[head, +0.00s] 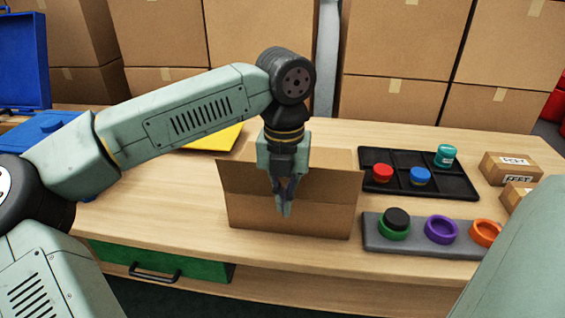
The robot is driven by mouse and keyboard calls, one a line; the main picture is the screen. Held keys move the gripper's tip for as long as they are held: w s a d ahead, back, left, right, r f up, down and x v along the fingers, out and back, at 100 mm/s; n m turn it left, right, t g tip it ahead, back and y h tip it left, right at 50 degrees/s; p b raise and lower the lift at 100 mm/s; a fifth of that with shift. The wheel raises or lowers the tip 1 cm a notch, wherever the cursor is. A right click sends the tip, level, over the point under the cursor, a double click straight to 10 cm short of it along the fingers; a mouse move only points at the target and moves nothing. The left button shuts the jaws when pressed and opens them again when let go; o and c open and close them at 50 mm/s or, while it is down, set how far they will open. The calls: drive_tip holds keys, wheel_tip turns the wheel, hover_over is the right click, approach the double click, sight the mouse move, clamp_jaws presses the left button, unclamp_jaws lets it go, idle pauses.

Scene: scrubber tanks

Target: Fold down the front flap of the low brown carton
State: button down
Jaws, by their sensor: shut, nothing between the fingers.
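The low brown carton (250,215) stands on the wooden bench in the middle of the head view. Its front flap (243,178) stands up above the front wall and is a little wider than the wall at its top edge. A lighter brown panel (335,158) shows behind it. My gripper (285,210) points down, its fingers shut and empty. The fingers overlap the front flap and the upper front wall in the picture. I cannot tell whether they touch the carton. The inside of the carton is hidden.
A black compartment tray (455,187) and a grey holder (390,244) with coloured rings lie to the right. Small labelled boxes (510,168) are further right. A yellow item (215,139) and a blue case (45,128) are left. Large cartons (395,60) stack behind. A green drawer (200,268) is below.

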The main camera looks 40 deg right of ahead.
idle(0.4)
drive_tip(key=shift+w+d+r+p, duration=0.25)
drive_tip(key=shift+w+d+p, duration=0.15)
drive_tip(key=shift+w+d, duration=0.4)
drive_tip(key=shift+w+d+r+p, duration=0.25)
drive_tip(key=shift+w+d+p, duration=0.15)
drive_tip(key=shift+w+d, duration=0.35)
drive_tip(key=shift+w+d+r+p, duration=0.25)
drive_tip(key=shift+w+d+p, duration=0.25)
drive_tip(key=shift+d, duration=0.45)
drive_tip(key=shift+w+d, duration=0.35)
drive_tip(key=shift+w, duration=0.05)
drive_tip(key=shift+d, duration=0.1)
drive_tip(key=w+d+p, duration=0.2)
drive_tip(key=w+d, duration=0.1)
drive_tip(key=shift+d, duration=0.1)
